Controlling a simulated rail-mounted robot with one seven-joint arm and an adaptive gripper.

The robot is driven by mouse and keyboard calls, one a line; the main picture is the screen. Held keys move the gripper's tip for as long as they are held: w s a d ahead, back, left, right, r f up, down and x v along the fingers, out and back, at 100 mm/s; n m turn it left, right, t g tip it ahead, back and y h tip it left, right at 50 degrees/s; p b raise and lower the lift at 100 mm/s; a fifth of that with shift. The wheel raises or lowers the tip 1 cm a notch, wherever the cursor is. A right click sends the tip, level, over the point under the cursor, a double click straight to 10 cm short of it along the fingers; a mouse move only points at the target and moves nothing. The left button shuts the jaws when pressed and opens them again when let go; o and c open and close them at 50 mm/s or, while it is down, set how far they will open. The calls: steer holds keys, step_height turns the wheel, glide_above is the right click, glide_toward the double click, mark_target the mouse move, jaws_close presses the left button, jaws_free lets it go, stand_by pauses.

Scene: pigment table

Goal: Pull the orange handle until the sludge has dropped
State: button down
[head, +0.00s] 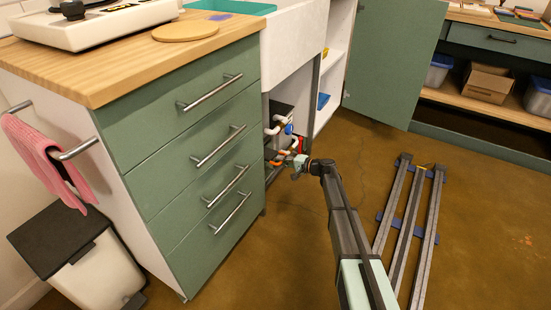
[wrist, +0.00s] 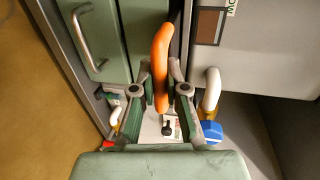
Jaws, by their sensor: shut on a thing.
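The orange handle (wrist: 160,60) stands between the two fingers of my gripper (wrist: 172,85) in the wrist view, and the fingers are shut on it. In the head view my gripper (head: 297,164) reaches into the open space under the white sink, and the orange handle (head: 276,163) shows only as a small patch by its tip. Behind it is a grey box (wrist: 245,60) with a brown label, also seen in the head view (head: 283,115). No sludge can be made out in either view.
White pipes (head: 273,128) with a blue fitting (wrist: 213,131) are close beside my gripper. A green drawer cabinet (head: 190,140) stands left of the opening. An open green door (head: 390,60) is on the right. Grey rails (head: 405,220) lie on the floor.

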steer(key=shift+a, duration=0.1)
steer(key=c, duration=1.2)
jaws_free()
steer(key=v, duration=1.2)
steer(key=shift+r, duration=0.1)
